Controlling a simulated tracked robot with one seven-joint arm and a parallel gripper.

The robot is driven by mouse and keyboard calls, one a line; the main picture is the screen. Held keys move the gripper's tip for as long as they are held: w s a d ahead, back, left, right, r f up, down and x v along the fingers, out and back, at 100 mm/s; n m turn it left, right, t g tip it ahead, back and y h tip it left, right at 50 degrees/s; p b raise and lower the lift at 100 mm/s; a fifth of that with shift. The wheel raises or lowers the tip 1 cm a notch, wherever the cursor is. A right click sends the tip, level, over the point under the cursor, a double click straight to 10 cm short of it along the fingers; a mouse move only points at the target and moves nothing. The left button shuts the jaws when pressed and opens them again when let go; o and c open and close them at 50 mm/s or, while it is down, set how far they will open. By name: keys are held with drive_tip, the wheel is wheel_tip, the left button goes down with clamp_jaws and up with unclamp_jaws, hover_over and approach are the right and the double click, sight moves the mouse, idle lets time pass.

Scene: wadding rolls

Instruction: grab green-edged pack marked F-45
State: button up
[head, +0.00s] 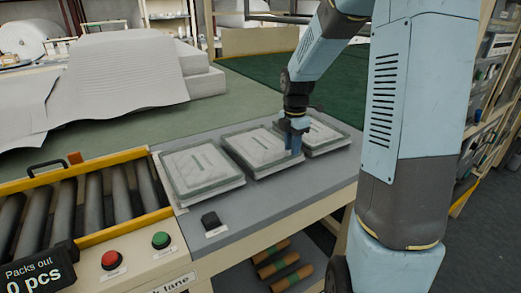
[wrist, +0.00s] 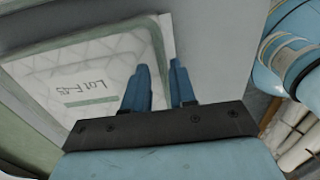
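Three flat white packs with green edges lie on the grey bench in the head view: a left pack (head: 200,168), a middle pack (head: 254,150) and a right pack (head: 325,134). In the wrist view a green-edged pack marked "LOT F-45" (wrist: 85,72) lies left of the fingers; it appears to be the middle one. My gripper (head: 294,150) is at the right edge of the middle pack, pointing down. In the wrist view my gripper (wrist: 161,66) has its fingers apart, one on each side of the pack's edge. Contact cannot be told.
A roller conveyor (head: 95,205) with yellow rails stands at the left. A red button (head: 111,259) and a green button (head: 161,240) sit on its front panel. A small black block (head: 211,220) stands on the bench (head: 265,205) in front of the packs.

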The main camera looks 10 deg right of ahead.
drive_tip(key=shift+f, duration=1.3)
clamp_jaws()
